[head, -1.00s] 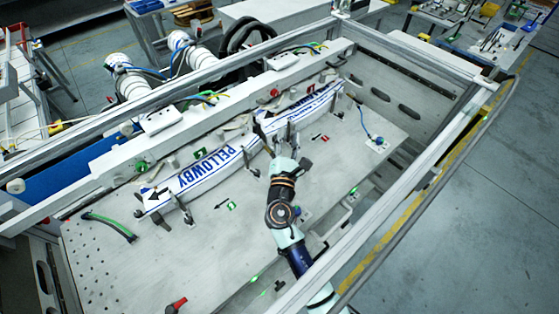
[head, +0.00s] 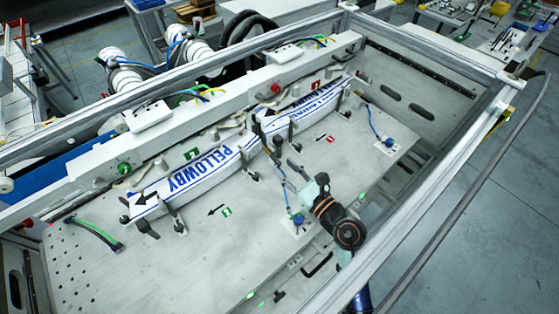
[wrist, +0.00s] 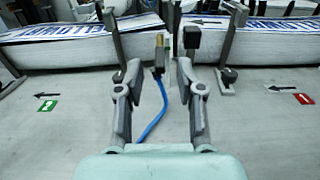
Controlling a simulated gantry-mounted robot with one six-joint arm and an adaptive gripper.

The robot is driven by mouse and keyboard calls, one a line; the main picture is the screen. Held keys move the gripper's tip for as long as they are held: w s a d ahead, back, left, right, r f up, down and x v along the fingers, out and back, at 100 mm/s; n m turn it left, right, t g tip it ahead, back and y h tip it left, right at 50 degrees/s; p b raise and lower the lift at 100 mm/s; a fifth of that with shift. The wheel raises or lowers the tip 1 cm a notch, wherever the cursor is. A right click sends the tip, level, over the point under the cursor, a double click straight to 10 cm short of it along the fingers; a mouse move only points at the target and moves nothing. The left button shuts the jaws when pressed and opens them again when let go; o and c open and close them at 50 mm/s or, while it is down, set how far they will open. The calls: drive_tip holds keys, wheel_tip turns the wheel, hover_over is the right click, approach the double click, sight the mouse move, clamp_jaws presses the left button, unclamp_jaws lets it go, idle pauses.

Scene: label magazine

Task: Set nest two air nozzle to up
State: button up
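A small brass-and-black air nozzle (wrist: 159,52) on a blue hose (wrist: 153,128) shows between my gripper's fingers in the wrist view. In the head view its hose (head: 285,192) rises from a blue-topped base (head: 297,218) on the plate. My gripper (wrist: 160,75) is open, with one finger on each side of the nozzle and visible gaps. In the head view my gripper (head: 288,172) is just in front of the label strips. A green "2" tag (head: 227,211) lies left of this nozzle. I cannot tell its exact setting.
White-and-blue PELLOWBY strips (head: 200,172) lie in the nests behind, held by dark upright clamps (head: 250,160). A second blue-hose nozzle (head: 375,125) stands at right, beyond the red "1" tag (head: 330,139). The front-left plate (head: 150,270) is mostly clear.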

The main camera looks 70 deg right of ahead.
sight(280, 163)
drive_tip(key=x, duration=0.3)
drive_tip(key=shift+w, duration=0.1)
clamp_jaws()
drive_tip(key=shift+f+b, duration=0.35)
drive_tip(key=shift+b, duration=0.3)
drive_tip(key=shift+f+t+b, duration=0.2)
drive_tip(key=shift+t+b, duration=0.2)
drive_tip(key=shift+b, duration=0.75)
drive_tip(key=shift+r+h, duration=0.3)
unclamp_jaws()
